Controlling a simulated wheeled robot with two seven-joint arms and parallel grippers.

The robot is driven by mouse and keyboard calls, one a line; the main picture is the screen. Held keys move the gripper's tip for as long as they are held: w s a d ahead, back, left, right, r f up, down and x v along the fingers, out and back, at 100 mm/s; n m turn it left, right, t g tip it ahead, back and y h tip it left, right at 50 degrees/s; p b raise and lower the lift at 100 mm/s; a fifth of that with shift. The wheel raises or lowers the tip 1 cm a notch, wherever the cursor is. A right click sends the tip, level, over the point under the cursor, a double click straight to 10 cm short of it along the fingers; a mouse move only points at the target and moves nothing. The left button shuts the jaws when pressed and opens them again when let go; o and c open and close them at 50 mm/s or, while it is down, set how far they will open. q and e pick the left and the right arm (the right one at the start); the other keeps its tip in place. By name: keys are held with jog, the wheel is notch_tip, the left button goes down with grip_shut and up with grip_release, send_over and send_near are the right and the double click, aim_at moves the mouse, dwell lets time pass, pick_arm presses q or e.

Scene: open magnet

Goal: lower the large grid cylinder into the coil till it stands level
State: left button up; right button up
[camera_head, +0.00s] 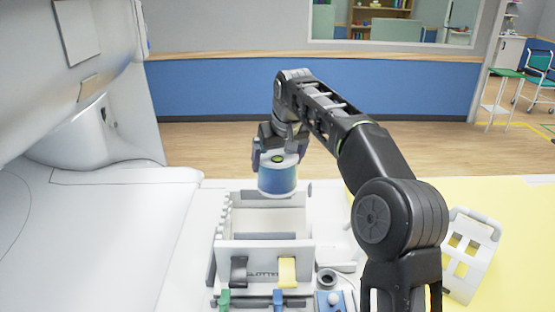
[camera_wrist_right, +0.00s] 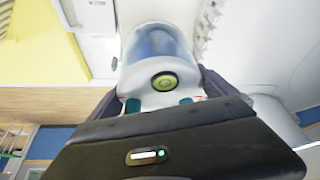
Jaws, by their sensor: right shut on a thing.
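The large grid cylinder (camera_head: 277,179) is blue with white ends and a green round spot on top. It also shows in the right wrist view (camera_wrist_right: 158,50), with a yellow-green disc on its near end. My right gripper (camera_head: 275,156) is shut on its upper end and holds it in the air. The cylinder hangs over the back of the open white coil (camera_head: 266,250), and it looks close to upright. The coil is a box-like frame with a notched left edge. I cannot tell the gap between the cylinder and the coil. My left gripper is not in view.
A black strap (camera_head: 239,272) and a yellow strap (camera_head: 288,271) hang on the coil's front. A white slotted plate (camera_head: 471,250) leans on the yellow surface (camera_head: 490,205) at right. The white magnet housing (camera_head: 85,150) fills the left side.

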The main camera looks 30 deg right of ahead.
jog(key=shift+f, duration=0.85)
notch_tip(320, 180, down, 4)
jog(key=shift+r, duration=0.2)
notch_tip(320, 180, down, 13)
jog(key=b, duration=1)
jog(key=shift+s, duration=0.1)
jog(key=shift+f+b, duration=0.5)
dwell(0.6)
